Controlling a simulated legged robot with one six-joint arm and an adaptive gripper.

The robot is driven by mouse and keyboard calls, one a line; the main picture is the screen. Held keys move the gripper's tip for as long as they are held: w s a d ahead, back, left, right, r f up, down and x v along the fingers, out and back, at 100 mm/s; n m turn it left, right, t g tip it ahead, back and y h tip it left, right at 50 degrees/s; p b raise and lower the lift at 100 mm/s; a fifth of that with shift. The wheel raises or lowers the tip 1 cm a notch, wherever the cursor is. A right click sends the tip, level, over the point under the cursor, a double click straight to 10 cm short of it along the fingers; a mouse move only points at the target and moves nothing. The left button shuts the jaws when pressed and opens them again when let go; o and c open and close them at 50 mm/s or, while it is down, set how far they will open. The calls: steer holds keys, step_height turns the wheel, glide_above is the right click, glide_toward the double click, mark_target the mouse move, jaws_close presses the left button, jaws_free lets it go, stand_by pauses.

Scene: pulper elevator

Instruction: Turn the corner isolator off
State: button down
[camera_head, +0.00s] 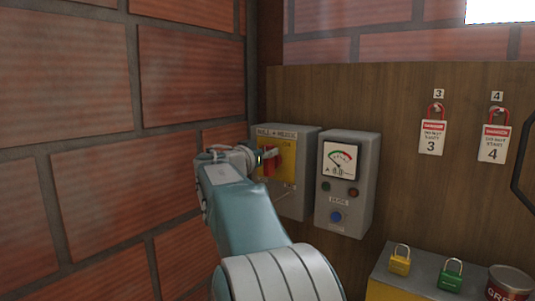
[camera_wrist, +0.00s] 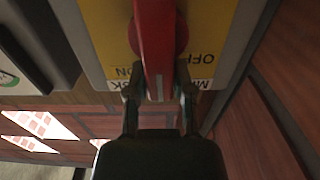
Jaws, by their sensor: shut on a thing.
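The corner isolator (camera_head: 296,198) is a grey box on the wooden board, close to the brick corner, with a yellow plate (camera_head: 289,154) and a red handle (camera_head: 269,167). My gripper (camera_head: 262,156) reaches it from the left and partly hides the handle and plate. In the wrist view my gripper (camera_wrist: 158,88) is shut on the red handle (camera_wrist: 153,38), one finger on each side. The handle stands upright in the head view. The wrist view shows the yellow plate (camera_wrist: 105,30) upside down with the words OFF and ON; exactly where the handle points is unclear.
A grey meter box (camera_head: 345,198) with a dial, lamps and a blue button is just right of the isolator. Red padlocks with tags (camera_head: 432,137) hang farther right. Yellow (camera_head: 400,261) and green (camera_head: 451,275) padlocks and a can (camera_head: 508,283) stand below. A brick wall (camera_head: 90,150) is close left.

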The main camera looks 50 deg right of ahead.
steer(key=shift+w+f+n, duration=0.4)
steer(key=shift+f+n, duration=0.2)
steer(key=shift+n, duration=2.3)
steer(key=shift+w+f+n, duration=0.45)
steer(key=shift+f+n, duration=0.1)
steer(key=shift+n, duration=2.35)
steer(key=shift+w+f+n, duration=0.4)
steer(key=shift+f+n, duration=0.2)
steer(key=shift+n, duration=2.3)
steer(key=shift+c, duration=2.4)
jaws_free()
steer(key=shift+s+d+r, duration=0.1)
steer(key=shift+s+r, duration=0.05)
